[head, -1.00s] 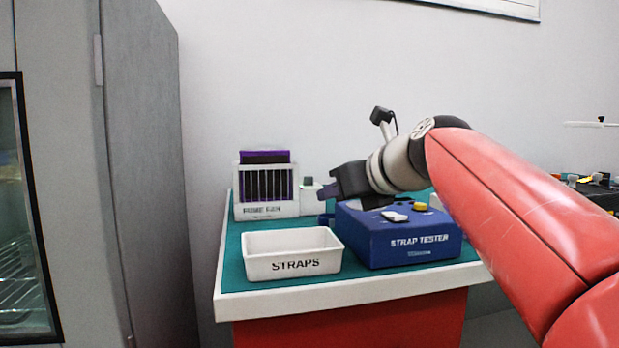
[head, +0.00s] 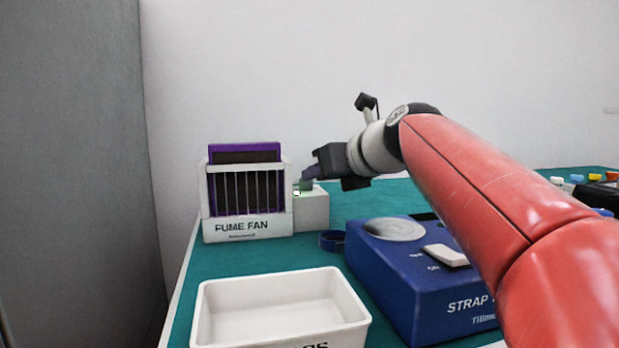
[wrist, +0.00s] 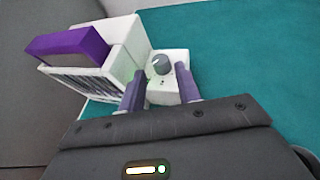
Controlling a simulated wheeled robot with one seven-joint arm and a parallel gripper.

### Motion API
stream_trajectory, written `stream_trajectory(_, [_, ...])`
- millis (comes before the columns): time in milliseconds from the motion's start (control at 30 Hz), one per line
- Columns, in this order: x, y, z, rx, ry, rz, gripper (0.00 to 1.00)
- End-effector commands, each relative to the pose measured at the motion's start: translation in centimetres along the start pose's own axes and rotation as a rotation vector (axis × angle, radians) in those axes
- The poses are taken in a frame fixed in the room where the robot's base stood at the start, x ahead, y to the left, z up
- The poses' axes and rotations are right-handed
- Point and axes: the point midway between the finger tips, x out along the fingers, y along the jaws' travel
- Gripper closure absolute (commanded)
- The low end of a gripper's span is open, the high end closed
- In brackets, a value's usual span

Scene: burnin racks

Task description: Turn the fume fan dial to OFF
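The fume fan (head: 248,227) is a white box with a dark grille and a purple filter, at the back left of the teal bench. Its white control block (head: 312,213) joins its right side. In the wrist view the grey dial (wrist: 161,65) with a white mark sits on the block (wrist: 176,85), ahead of my fingertips. My gripper (wrist: 157,77) is open, its two purple fingers apart on either side of the dial's line. In the head view my gripper (head: 306,178) is over the control block and partly hides its top. I cannot read the dial's setting.
A blue strap tester (head: 410,280) with a white switch stands to the right, with a blue loop beside it. An empty white straps tray (head: 215,300) is in front. Teal bench top (head: 235,262) lies clear between them. A wall is behind.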

Motion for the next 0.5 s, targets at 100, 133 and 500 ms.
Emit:
stream_trajectory(100, [2.1, 0.0, -0.1, 0.000, 0.003, 0.001, 0.67])
stream_trajectory(133, [2.6, 0.0, -0.1, 0.000, 0.003, 0.002, 0.67])
stream_trajectory(500, [4.9, 0.0, 0.0, 0.000, 0.001, 0.000, 0.67])
